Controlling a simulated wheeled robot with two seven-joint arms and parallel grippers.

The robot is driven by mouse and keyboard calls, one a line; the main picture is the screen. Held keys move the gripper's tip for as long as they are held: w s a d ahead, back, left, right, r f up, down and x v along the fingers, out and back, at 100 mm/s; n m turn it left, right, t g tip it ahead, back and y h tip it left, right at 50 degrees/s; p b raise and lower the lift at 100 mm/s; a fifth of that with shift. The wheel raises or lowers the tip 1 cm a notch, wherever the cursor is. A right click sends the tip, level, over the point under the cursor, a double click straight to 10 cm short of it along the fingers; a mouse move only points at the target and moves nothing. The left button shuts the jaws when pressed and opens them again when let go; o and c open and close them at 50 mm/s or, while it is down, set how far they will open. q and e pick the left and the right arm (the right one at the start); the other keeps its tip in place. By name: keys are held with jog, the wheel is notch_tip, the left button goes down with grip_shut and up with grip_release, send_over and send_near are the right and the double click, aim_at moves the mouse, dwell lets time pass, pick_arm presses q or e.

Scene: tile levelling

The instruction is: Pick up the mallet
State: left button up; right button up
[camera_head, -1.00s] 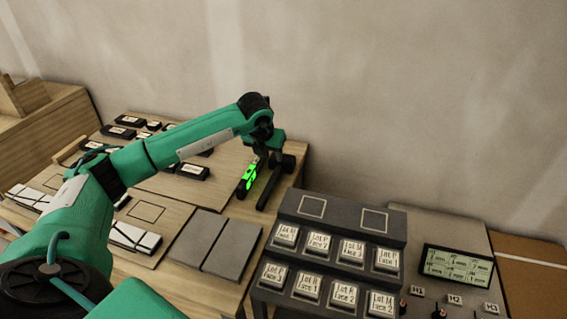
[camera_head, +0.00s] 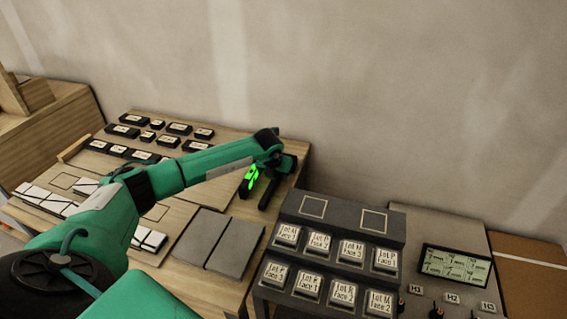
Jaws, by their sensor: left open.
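My right gripper is not in view.
Two grey slabs (camera_head: 232,242) lie in front on the table (camera_head: 190,277). Several black labelled blocks (camera_head: 166,141) stand at the back left. A dark stepped rack (camera_head: 340,241) with labelled tiles stands close on the right, beside a display (camera_head: 455,268). A wall rises behind.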

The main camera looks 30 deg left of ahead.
pick_arm(q)
jog(key=shift+f, duration=0.3)
jog(key=shift+c, duration=0.3)
jog(key=shift+w+r, duration=0.1)
grip_shut()
